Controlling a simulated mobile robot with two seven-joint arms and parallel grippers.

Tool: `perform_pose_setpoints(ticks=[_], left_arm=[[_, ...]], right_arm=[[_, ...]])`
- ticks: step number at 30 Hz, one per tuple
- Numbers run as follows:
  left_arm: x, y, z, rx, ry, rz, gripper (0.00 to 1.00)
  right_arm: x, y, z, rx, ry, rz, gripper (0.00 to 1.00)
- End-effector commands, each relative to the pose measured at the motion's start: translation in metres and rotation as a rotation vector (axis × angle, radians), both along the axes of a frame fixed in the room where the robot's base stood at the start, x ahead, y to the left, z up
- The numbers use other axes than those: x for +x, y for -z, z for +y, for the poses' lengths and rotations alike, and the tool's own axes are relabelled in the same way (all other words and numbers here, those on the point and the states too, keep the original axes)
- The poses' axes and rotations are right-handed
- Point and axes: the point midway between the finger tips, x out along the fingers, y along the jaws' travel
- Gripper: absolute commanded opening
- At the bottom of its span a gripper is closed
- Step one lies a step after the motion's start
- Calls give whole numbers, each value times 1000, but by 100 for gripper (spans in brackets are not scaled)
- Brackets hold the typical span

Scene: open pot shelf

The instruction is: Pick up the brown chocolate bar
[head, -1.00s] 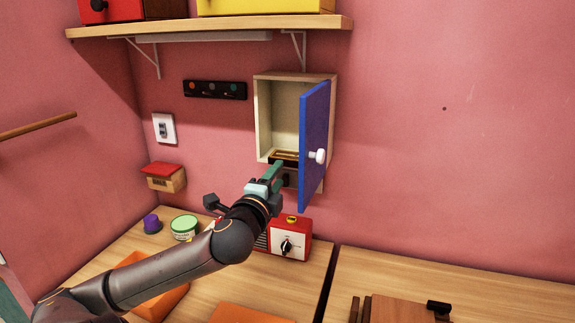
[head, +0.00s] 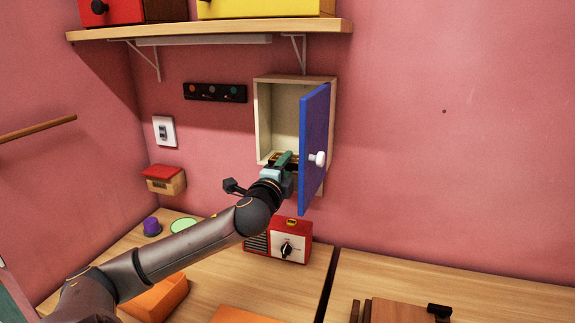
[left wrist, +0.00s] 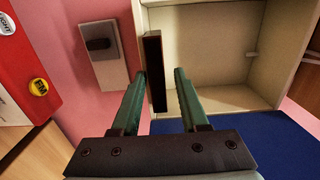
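The brown chocolate bar (left wrist: 153,62) stands at the edge of the open wall cabinet (left wrist: 209,97) in the left wrist view. My left gripper (left wrist: 161,73) is open, with its green fingers on either side of the bar. The left finger is close to the bar, and a gap shows at the right finger. In the head view my left gripper (head: 284,157) reaches the lower front of the cabinet (head: 285,105). There the fingers largely hide the bar. My right gripper is in neither view.
The blue cabinet door (head: 313,150) with a white knob (head: 318,159) stands open just right of my gripper. A shelf (head: 210,29) runs above.

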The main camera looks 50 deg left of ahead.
Motion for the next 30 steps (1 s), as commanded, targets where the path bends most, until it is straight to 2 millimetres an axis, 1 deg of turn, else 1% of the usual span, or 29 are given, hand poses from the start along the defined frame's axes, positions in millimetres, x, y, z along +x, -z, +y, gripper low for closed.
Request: perform_pose_setpoints(ticks=[2, 22, 23, 30], left_arm=[[0, 0, 0, 0, 0, 0, 39], [0, 0, 0, 1, 0, -1, 1], [0, 0, 0, 1, 0, -1, 0], [0, -1, 0, 1, 0, -2, 0]], right_arm=[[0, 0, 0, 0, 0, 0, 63], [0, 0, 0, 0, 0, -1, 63], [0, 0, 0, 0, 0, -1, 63], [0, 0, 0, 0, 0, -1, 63]])
